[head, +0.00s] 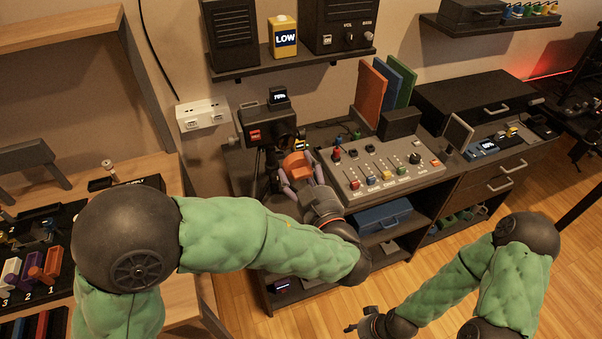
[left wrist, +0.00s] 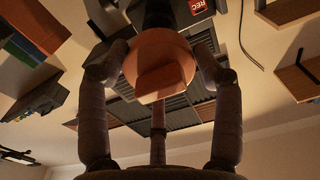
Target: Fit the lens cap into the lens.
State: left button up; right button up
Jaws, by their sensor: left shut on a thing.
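The lens cap (head: 296,165) is a round orange disc with a raised tab, which faces me in the left wrist view (left wrist: 158,78). My left gripper (head: 295,177) is shut on it, with the fingertips at the cap's two sides in the left wrist view (left wrist: 158,66). The black camera (head: 268,120) with a red REC label stands behind the cap. In the left wrist view a dark cylinder, seemingly the lens (left wrist: 158,14), shows just beyond the cap's upper edge. Its opening is hidden, and I cannot tell whether cap and lens touch. My right gripper (head: 357,325) is low, away from the camera.
A mixing console (head: 378,172) with knobs and sliders stands right of the camera on the dark desk. Upright orange, blue and green boards (head: 388,88) stand behind it. A shelf (head: 290,66) with speakers hangs above. Open floor (head: 440,262) lies in front of the desk.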

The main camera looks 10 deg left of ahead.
aim_at(286, 143)
pick_arm(q)
jog(key=shift+f+b, duration=0.2)
jog(key=shift+b, duration=0.45)
jog(key=shift+b+x, duration=1.4)
jog(key=shift+x, duration=1.1)
jog(key=shift+w+a+r, duration=0.2)
jog(key=shift+w, duration=0.1)
jog(key=shift+b, duration=0.95)
jog(key=shift+x, duration=1.45)
jog(key=o, duration=1)
